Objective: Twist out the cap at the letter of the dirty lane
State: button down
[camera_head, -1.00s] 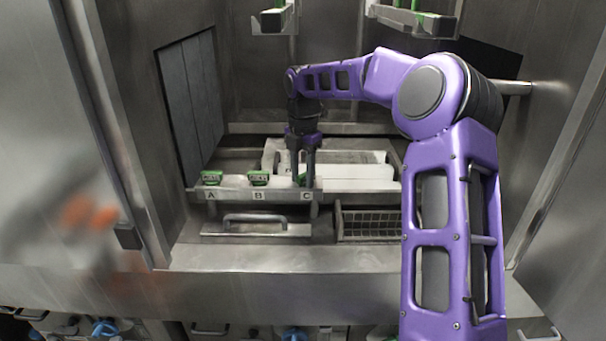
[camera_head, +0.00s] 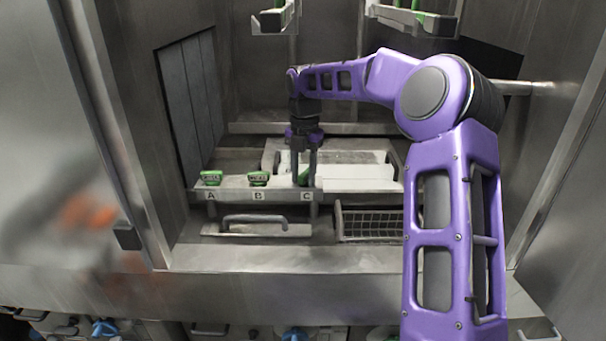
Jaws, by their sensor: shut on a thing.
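Three green caps sit along a steel ledge with letter plates below them. The cap at A (camera_head: 211,178) and the cap at B (camera_head: 258,178) stand free. The cap at C (camera_head: 303,177) is partly hidden between the fingers of my gripper (camera_head: 304,180), which points down and is shut on it. The letter plates A (camera_head: 211,197), B (camera_head: 259,196) and C (camera_head: 307,196) are readable. I cannot tell from this view which lane is dirty.
A wire basket (camera_head: 376,237) and a panel with a handle (camera_head: 256,219) lie in front of the ledge. Steel walls flank the bay, and rails with green parts (camera_head: 277,17) hang above.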

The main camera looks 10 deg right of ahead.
jog(key=shift+w+d+r, duration=0.65)
jog(key=shift+d+r, duration=0.2)
jog(key=shift+d, duration=0.05)
jog(key=shift+s+a+r, duration=0.1)
jog(key=shift+a+r, duration=0.1)
jog(key=shift+r, duration=0.9)
jog(key=shift+s+a+r, duration=0.1)
jog(key=shift+a+r, duration=0.1)
jog(key=shift+r, duration=0.85)
